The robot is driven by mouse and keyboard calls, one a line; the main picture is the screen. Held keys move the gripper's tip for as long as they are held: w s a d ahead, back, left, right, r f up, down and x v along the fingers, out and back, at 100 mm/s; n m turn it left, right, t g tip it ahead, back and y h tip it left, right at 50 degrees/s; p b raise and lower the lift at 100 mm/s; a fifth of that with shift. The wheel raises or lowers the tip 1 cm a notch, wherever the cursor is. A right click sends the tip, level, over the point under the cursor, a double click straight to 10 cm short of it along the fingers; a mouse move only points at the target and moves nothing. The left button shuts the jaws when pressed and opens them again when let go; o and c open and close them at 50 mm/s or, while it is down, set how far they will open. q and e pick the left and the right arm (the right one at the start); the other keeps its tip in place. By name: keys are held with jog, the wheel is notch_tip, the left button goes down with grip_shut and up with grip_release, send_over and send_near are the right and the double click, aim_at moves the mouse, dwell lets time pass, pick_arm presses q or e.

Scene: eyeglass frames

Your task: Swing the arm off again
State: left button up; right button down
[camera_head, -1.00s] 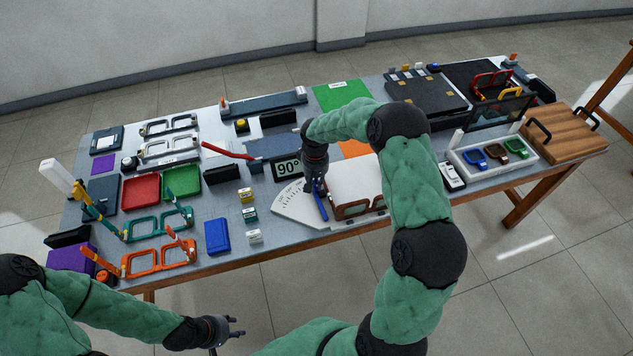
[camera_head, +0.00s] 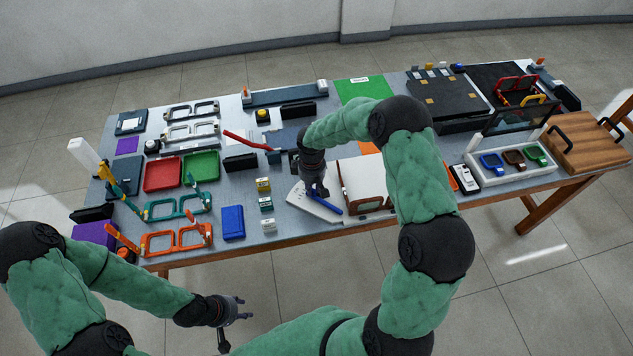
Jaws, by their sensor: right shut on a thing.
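My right gripper (camera_head: 316,192) is shut on a thin blue arm (camera_head: 327,205) over the pale fan-shaped gauge (camera_head: 304,198) at the table's near middle. The blue arm slants down to the right, ending near the brown eyeglass frame (camera_head: 372,206) by the white block (camera_head: 362,177). My gripper and forearm hide part of the blue arm and the area behind it, including the angle display. My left gripper (camera_head: 240,308) is open and empty in front of the table's near edge.
Orange (camera_head: 178,240) and green (camera_head: 178,208) eyeglass frames with raised arms stand at left. A blue box (camera_head: 233,222) and small labelled blocks (camera_head: 266,204) lie left of the gauge. A white tray (camera_head: 510,175) and wooden board (camera_head: 580,150) are at right.

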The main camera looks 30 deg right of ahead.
jog(key=shift+s+a+n, duration=0.15)
jog(key=shift+a+n, duration=0.2)
jog(key=shift+n, duration=0.05)
jog(key=c, duration=1.1)
grip_release()
jog(key=shift+c, duration=0.2)
notch_tip(320, 180, up, 12)
